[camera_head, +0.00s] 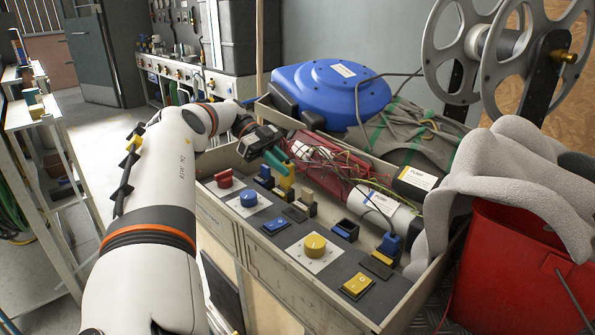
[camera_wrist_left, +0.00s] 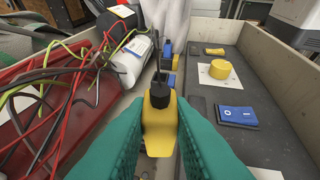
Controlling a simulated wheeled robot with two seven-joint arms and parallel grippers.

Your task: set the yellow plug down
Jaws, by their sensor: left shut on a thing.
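The yellow plug (camera_wrist_left: 160,128), with a black collar and a dark cable, is between the green fingers of my left gripper (camera_wrist_left: 158,140). The gripper is shut on it. The plug shows there as a small yellow piece (camera_head: 287,180) just below the fingers. I cannot tell whether its lower end touches anything. My right gripper is not in view.
The strip holds a blue knob (camera_head: 249,198), a yellow knob (camera_head: 315,244), a blue switch (camera_head: 275,226) and a yellow switch (camera_head: 357,284). Red wiring (camera_head: 325,165) and a white pump cylinder (camera_head: 389,212) lie beside it. A red bucket (camera_head: 520,270) stands at right.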

